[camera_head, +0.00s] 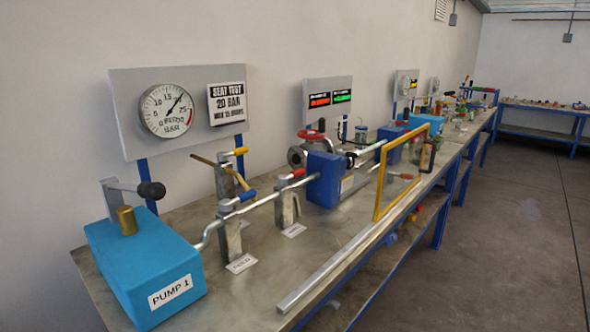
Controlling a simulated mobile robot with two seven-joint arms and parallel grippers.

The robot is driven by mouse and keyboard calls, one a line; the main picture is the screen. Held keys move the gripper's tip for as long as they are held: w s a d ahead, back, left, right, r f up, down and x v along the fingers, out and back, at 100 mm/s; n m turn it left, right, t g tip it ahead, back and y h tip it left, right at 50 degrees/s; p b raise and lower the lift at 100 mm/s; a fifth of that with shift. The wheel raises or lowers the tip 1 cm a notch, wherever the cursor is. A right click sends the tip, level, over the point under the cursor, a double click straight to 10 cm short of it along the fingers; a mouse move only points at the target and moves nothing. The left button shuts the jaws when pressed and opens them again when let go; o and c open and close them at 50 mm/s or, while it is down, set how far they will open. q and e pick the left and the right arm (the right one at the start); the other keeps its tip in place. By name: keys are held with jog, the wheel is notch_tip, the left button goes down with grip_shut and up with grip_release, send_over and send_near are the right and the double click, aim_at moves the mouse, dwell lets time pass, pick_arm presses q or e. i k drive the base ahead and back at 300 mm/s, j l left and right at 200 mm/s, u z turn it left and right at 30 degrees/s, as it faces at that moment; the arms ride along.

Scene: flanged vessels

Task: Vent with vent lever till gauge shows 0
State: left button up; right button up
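The round pressure gauge (166,110) hangs on a grey board at the left. Its needle points up and right, at about 20 on the scale. On the bench in front stand grey valve posts with levers. One lever has a blue handle (247,196), one a red handle (298,173) and one a yellow handle (240,151). White labels lie at the posts, such as one by the blue-handled post (241,264), but they are too small to read surely, so I cannot tell which is the vent lever. Neither gripper is in view.
The blue PUMP 1 box (145,262), with a black-knobbed lever (151,190), stands at the near left. A seat test sign (227,103) reads 20 BAR. A yellow frame (381,180) stands at the bench's front edge. The floor (500,260) at right is clear.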

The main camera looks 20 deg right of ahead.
aim_at(283, 179)
jog(key=i+l+z, duration=0.1)
jog(key=l, duration=0.3)
jog(key=i+l, duration=0.15)
jog(key=l, duration=0.2)
jog(key=i+l+z, duration=0.15)
jog(key=l, duration=0.25)
